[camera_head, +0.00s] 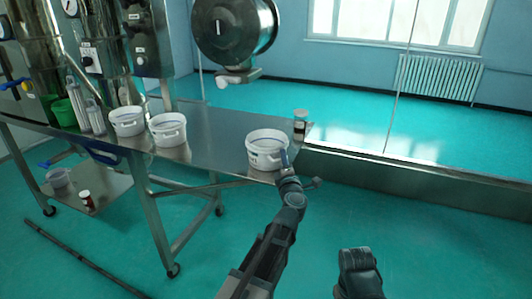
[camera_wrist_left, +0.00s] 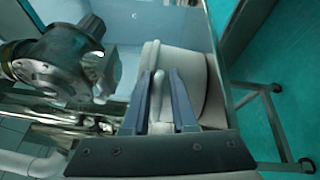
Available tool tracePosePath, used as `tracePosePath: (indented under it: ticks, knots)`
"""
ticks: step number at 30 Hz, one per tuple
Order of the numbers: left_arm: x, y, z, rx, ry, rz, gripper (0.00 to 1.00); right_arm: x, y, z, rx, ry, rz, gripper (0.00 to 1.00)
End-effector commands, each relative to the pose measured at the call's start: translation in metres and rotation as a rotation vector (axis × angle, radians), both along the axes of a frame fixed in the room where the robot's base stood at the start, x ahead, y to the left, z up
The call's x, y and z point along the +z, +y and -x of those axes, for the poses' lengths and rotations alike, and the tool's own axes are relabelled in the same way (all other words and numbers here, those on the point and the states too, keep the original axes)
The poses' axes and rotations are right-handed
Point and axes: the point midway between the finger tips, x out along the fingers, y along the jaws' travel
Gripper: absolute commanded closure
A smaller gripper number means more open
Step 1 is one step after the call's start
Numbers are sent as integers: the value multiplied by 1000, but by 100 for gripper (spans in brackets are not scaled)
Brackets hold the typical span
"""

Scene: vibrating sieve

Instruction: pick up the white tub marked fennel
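A white tub (camera_head: 262,158) stands near the right end of the steel table. It has dark marking on its side, too small to read. My left gripper (camera_head: 285,160) is at its front right rim. In the left wrist view the tub (camera_wrist_left: 192,75) fills the space beyond the fingers. My left gripper (camera_wrist_left: 160,100) is open there, with a pale handle part (camera_wrist_left: 156,92) between its fingers, nearer the left one. My right gripper (camera_head: 358,262) hangs low over the floor, apart from the table; its fingers are not clear.
Two similar white tubs (camera_head: 128,122) (camera_head: 169,131) stand further left on the table (camera_head: 215,125). A steel drum machine (camera_head: 232,30) overhangs the table. The floor to the right is clear.

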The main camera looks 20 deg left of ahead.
Motion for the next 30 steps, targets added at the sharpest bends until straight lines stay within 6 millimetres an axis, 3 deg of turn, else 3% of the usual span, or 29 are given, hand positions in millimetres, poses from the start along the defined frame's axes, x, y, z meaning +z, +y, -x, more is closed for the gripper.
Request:
tracePosePath:
  ticks: [1, 4, 30]
  knots:
    - [0, 0, 0, 0, 0, 0, 85, 0, 0, 0, 0, 0, 0, 50]
    - [0, 0, 0, 0, 0, 0, 100, 0, 0, 0, 0, 0, 0, 50]
    - [0, 0, 0, -1, 0, 3, 100, 0, 0, 0, 0, 0, 0, 50]
